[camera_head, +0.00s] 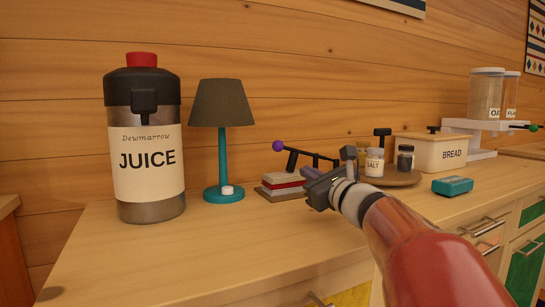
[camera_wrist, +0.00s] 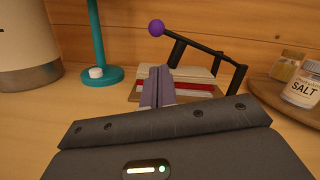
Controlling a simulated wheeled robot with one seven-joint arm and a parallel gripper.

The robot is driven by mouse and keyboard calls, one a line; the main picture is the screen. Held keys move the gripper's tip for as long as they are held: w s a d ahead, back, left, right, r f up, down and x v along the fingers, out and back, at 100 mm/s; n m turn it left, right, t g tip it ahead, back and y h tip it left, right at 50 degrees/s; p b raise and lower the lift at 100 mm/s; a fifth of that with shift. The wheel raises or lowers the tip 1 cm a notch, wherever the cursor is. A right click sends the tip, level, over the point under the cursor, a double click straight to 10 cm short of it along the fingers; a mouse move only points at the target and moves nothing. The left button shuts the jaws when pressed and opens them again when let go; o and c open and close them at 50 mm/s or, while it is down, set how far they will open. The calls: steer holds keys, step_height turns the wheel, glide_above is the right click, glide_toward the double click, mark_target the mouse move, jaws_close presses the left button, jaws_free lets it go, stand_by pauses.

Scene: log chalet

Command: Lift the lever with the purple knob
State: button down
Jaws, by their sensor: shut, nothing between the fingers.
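The purple knob (camera_head: 278,146) sits at the left end of a black lever (camera_head: 313,156). The knob also shows in the wrist view (camera_wrist: 156,28), at the upper middle, with the lever (camera_wrist: 208,50) sloping down to the right to a black post. A shorter black bar drops from the lever near the knob. Below is a layered cream, red and brown block (camera_head: 283,186). My gripper (camera_head: 309,172) is shut and empty, in front of the block and lower than the knob. In the wrist view its closed fingers (camera_wrist: 158,78) overlap the block and hide part of it.
A teal lamp (camera_head: 224,150) and a large juice dispenser (camera_head: 147,145) stand to the left. A round wooden tray (camera_head: 402,179) with a salt jar (camera_head: 374,162) and other jars stands to the right, near a bread box (camera_head: 433,151) and a teal box (camera_head: 452,186). The front left counter is clear.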

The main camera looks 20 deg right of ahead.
mark_target(278, 145)
steer(key=w, duration=0.3)
steer(key=w+r+p, duration=0.1)
steer(key=w, duration=0.3)
steer(key=w+p, duration=0.1)
steer(key=w, duration=0.2)
steer(key=shift+w+a+r, duration=0.15)
steer(key=shift+w+a, duration=0.1)
steer(key=shift+a, duration=0.15)
steer(key=shift+r, duration=0.15)
